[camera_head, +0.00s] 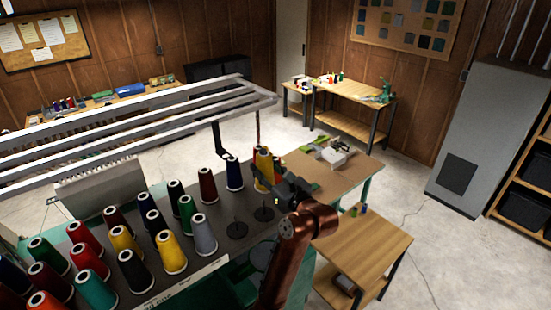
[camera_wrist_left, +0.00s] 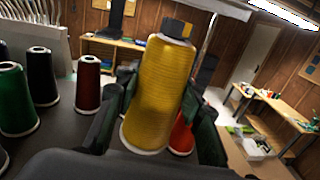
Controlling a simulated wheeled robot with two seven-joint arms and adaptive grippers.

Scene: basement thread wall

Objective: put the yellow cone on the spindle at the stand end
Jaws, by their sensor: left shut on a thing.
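The yellow cone (camera_head: 263,162) is in my left gripper (camera_head: 274,184), near the right end of the dark stand top (camera_head: 215,243). In the left wrist view the yellow cone (camera_wrist_left: 160,92) stands large between the two dark fingers, slightly tilted in the picture. My left gripper is shut on it. Two bare spindles on round dark bases, one nearer (camera_head: 237,229) and one farther (camera_head: 264,213), are left of the gripper in the head view. Whether the cone's base touches the stand is hidden by the gripper. My right gripper is in neither view.
A red cone (camera_wrist_left: 182,136) is close behind the yellow one. Blue (camera_head: 234,174) and dark red (camera_head: 208,186) cones stand nearby, with several more in rows to the left. Grey rails (camera_head: 140,110) run above the stand. A wooden table (camera_head: 335,185) adjoins at right.

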